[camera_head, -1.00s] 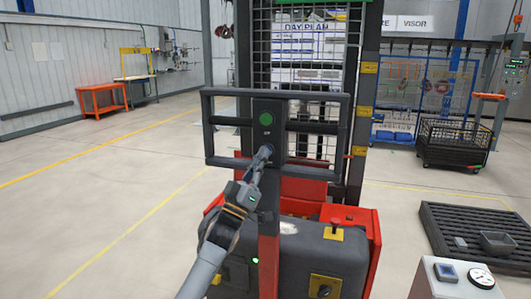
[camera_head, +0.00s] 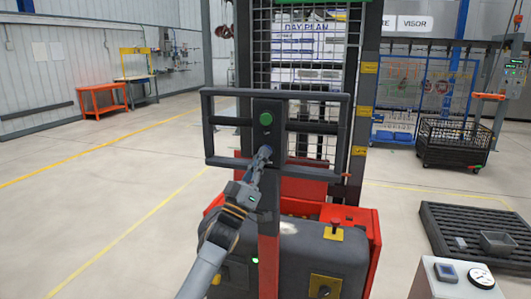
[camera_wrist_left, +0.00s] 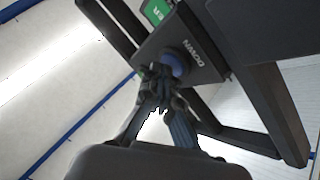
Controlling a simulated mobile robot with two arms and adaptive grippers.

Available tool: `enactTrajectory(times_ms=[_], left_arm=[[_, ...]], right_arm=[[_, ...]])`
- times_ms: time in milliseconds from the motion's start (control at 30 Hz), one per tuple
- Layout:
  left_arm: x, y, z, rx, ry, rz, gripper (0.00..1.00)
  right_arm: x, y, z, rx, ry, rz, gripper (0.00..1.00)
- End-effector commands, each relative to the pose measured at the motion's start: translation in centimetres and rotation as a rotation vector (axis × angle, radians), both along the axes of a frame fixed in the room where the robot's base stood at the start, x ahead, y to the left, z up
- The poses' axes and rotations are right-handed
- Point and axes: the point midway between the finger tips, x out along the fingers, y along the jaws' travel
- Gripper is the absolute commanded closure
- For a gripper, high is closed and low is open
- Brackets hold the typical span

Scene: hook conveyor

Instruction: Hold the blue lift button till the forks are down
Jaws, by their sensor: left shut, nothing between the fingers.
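The blue lift button (camera_wrist_left: 175,63) sits on the dark handle post of the red and grey stacker (camera_head: 290,255), beside the word DOWN in the left wrist view. My left gripper (camera_wrist_left: 158,72) is shut and empty, with its fingertips at the blue button, partly covering it. I cannot tell how far the button is pressed. In the head view the left gripper (camera_head: 264,153) reaches the post below the green button (camera_head: 265,119), and the blue button is mostly hidden behind the fingertips. The forks are hidden behind the stacker's body and mast. My right gripper is not in view.
A dark handle frame (camera_head: 230,162) surrounds the post. A red knob (camera_head: 335,221) stands on the stacker's body. A black wire basket (camera_head: 452,145) and a dark slatted pallet (camera_head: 460,232) are at the right. The floor at the left is clear.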

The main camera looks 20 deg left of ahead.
Motion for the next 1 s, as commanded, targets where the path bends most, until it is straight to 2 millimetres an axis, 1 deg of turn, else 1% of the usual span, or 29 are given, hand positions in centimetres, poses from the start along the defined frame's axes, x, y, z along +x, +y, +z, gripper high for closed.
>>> enactTrajectory(times_ms=[167, 433, 800, 867, 1000], left_arm=[[-0.2, 0.0, 0.0, 0.0, 0.003, 0.001, 1.0], [-1.5, 0.1, 0.1, 0.0, 0.001, 0.0, 1.0], [-1.8, 0.1, 0.0, 0.0, 0.001, 0.0, 1.0], [-2.1, 0.1, 0.1, 0.001, 0.001, 0.0, 1.0], [-3.5, 0.2, 0.2, 0.001, 0.002, 0.0, 1.0]], right_arm=[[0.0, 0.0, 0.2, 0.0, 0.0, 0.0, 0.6], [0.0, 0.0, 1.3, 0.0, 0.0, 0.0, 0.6], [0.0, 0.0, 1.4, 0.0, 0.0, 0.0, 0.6], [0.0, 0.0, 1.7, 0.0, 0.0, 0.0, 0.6], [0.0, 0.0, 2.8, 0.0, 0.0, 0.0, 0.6]])
